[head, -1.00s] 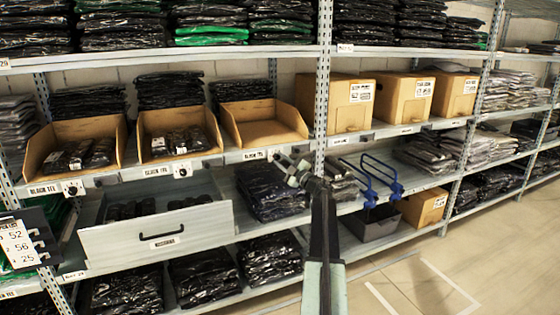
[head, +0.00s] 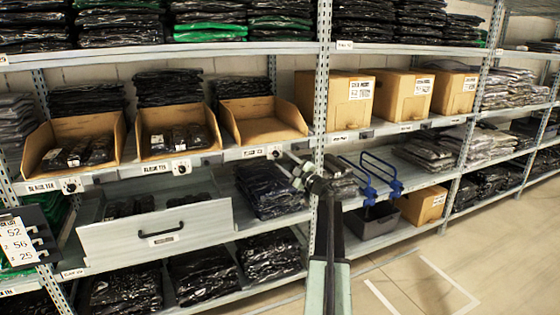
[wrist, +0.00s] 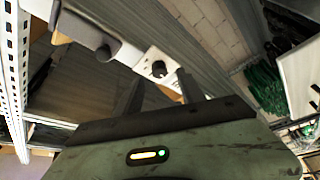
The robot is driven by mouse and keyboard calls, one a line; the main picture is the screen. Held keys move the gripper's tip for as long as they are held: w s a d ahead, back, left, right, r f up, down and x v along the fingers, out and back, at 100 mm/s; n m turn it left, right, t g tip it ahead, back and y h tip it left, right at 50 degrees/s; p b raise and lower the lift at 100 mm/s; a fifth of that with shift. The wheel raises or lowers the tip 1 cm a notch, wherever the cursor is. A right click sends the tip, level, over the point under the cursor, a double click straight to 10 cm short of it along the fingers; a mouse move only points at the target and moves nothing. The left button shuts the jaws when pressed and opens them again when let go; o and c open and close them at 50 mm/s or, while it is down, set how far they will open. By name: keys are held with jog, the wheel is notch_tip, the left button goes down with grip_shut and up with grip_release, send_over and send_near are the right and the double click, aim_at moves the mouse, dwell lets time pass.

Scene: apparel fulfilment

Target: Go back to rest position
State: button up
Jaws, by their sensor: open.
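My gripper (head: 300,168) is at the end of my raised arm, in front of the shelf edge and the upright post in the head view. In the wrist view its two dark fingers (wrist: 160,95) stand apart with nothing between them. A shelf edge with a round dark knob (wrist: 158,69) shows just beyond the fingers.
Three open cardboard bins (head: 262,122) stand on the middle shelf, two holding black packages. A grey drawer (head: 155,236) is pulled out below them. A metal post (head: 321,110) is close to my arm. Blue hooks (head: 372,180) hang over a grey bin. Floor (head: 480,250) is clear at right.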

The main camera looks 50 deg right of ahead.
jog(key=v, duration=0.4)
jog(key=shift+s+b, duration=0.2)
jog(key=shift+b, duration=0.1)
